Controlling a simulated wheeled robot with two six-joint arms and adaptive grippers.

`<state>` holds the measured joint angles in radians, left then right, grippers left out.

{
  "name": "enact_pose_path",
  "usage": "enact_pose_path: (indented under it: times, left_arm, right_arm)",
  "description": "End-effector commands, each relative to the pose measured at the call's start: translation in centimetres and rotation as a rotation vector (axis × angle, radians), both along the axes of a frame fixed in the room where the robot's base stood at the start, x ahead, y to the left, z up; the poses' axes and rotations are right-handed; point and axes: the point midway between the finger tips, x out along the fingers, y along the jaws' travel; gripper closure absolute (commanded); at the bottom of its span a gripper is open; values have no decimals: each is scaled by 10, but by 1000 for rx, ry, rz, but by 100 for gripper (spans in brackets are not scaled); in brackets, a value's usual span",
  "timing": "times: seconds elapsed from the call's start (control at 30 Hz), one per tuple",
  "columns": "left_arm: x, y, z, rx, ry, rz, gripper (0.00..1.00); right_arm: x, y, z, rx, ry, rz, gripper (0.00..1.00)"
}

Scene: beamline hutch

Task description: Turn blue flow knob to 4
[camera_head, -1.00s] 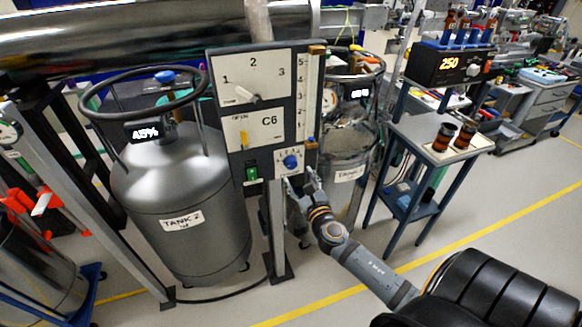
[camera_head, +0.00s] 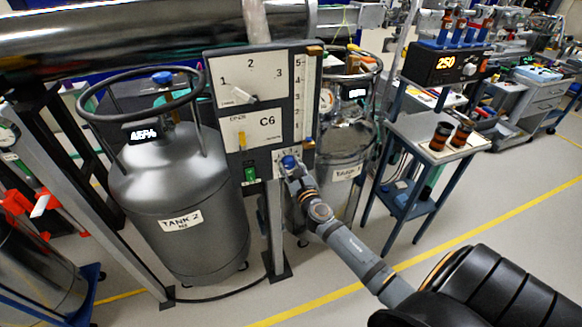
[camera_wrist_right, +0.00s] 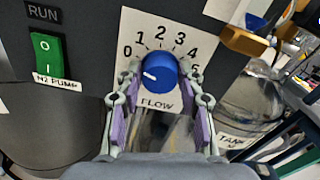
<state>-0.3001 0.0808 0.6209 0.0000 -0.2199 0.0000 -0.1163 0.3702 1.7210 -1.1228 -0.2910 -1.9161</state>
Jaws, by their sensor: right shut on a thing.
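The blue flow knob (camera_wrist_right: 158,73) sits on a white dial plate marked FLOW on the dark panel, with numbers around it from 0 upward. Its white pointer line points left, near the 0 side. In the head view the knob (camera_head: 289,161) shows at the panel's lower right, just above my gripper. My right gripper (camera_wrist_right: 160,80) is shut on the knob, one finger on its left and one on its right; in the head view it (camera_head: 292,172) reaches up from below. My left gripper is not in view.
A green N2 pump switch (camera_wrist_right: 46,55) is left of the dial. Above are a yellow lever (camera_head: 242,140) and a selector (camera_head: 243,97). A brass fitting (camera_wrist_right: 243,40) juts out right of the dial. Tank 2 (camera_head: 180,190) stands left; a small table (camera_head: 405,125) stands right.

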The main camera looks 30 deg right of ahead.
Motion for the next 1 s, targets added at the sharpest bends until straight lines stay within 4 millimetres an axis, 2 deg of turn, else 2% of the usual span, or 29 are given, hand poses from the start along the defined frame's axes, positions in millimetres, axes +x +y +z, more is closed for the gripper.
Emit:
enact_pose_path:
  times: [0.03, 0.07, 0.47, 1.0]
  left_arm:
    - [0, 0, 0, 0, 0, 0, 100]
    - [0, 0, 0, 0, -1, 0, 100]
    - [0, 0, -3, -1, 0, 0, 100]
    - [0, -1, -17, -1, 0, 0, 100]
  right_arm:
    - [0, 0, 0, 0, 0, 1, 89]
    - [0, 0, 0, 0, 0, 1, 93]
    - [0, 0, -1, 82, -19, 1, 94]
    - [-1, -2, -2, 540, -130, 0, 94]
